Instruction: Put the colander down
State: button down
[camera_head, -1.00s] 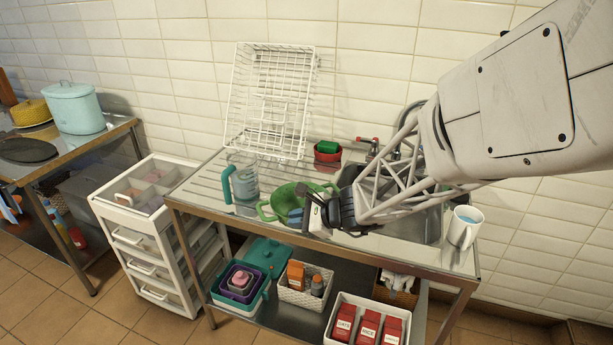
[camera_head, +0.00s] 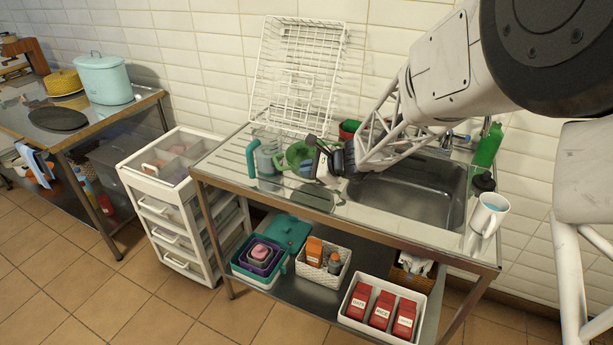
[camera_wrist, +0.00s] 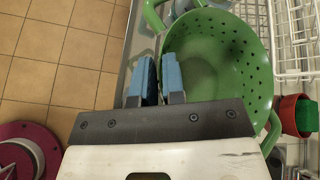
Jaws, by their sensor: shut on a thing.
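The green colander (camera_head: 293,153) is at the left part of the sink unit, beside the glass jug, and looks raised and tilted above the drainboard (camera_head: 232,157). A dark shadow lies on the steel below it. My gripper (camera_head: 308,164) is shut on the colander's rim at its near right side. In the wrist view the colander (camera_wrist: 235,60) opens toward the camera, with holes along its wall. My blue finger pads (camera_wrist: 158,78) straddle its near edge there. The exact contact and the colander's underside are hidden.
The glass jug with a teal handle (camera_head: 266,157) stands close left of the colander. A white wire rack (camera_head: 296,75) leans on the wall behind. The sink basin (camera_head: 410,200) is to the right, with a white mug (camera_head: 487,215) beyond. The drainboard's front left is clear.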

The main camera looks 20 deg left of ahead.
jog(key=shift+w+a, duration=0.55)
jog(key=shift+w, duration=0.1)
jog(key=shift+f, duration=0.1)
jog(key=shift+f, duration=1.7)
jog(key=shift+f, duration=0.1)
jog(key=c, duration=1.2)
grip_release()
jog(key=v, duration=1.2)
